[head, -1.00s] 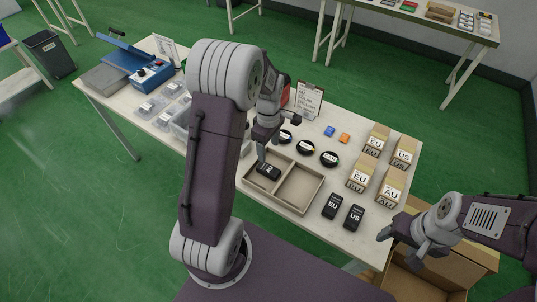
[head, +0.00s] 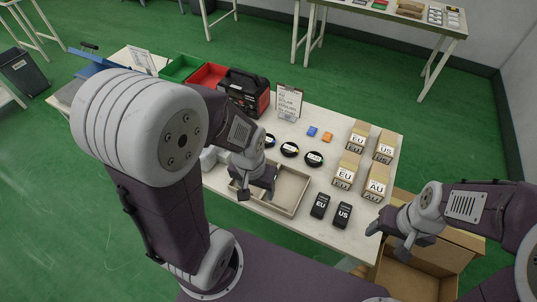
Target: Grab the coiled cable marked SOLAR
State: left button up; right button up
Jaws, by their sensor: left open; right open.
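Three black coiled cables lie in a row on the table behind the tray: a left coil (head: 270,140), partly hidden by my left arm, a middle coil (head: 289,150) and a right coil (head: 313,159). Their labels are too small to read, so I cannot tell which is marked SOLAR. My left gripper (head: 257,193) is open above the left part of the two-compartment tray (head: 293,208), nearer me than the coils and apart from them. It hides most of the left compartment. My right gripper (head: 388,243) is open and empty beyond the table's right edge, above the cardboard box.
EU, US and AU boxes (head: 347,170) stand at the right of the table. Black EU (head: 320,205) and US (head: 342,214) adapters lie in front. A clipboard sign (head: 289,101) and black-red power unit (head: 244,92) stand behind the coils. An open cardboard box (head: 405,280) is below right.

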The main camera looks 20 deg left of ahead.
aim_at(270, 138)
jog(key=j+u, duration=0.1)
jog(key=u, duration=0.4)
jog(key=i+j+u, duration=0.1)
jog(key=u, duration=0.85)
jog(key=i+u, duration=0.15)
jog(key=u, duration=0.35)
